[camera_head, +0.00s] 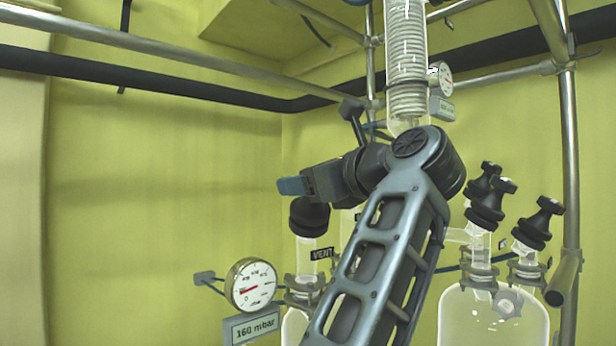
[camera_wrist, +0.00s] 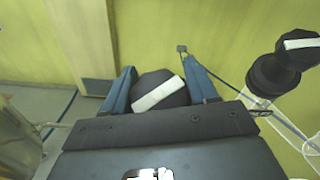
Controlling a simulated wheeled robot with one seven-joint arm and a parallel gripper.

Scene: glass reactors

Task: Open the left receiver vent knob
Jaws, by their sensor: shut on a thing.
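The left receiver vent knob (camera_head: 309,216) is a black knob on top of a glass neck, with a "VENT" label (camera_head: 321,254) beside the neck. In the wrist view the knob (camera_wrist: 154,88) is black with a white bar that slants from lower left to upper right. My gripper (camera_head: 290,186) is at the top of this knob, and its blue fingers (camera_wrist: 159,72) stand on either side of it. The gripper is shut on the knob. In the head view my gripper and arm hide part of the knob's top and some of the glassware behind.
A pressure gauge (camera_head: 250,285) with a "160 mbar" plate (camera_head: 251,328) is left of the neck. A flask (camera_head: 492,318) with several black knobs stands at right. Another knob (camera_wrist: 297,44) is right in the wrist view. A coiled condenser (camera_head: 406,60) hangs above my arm.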

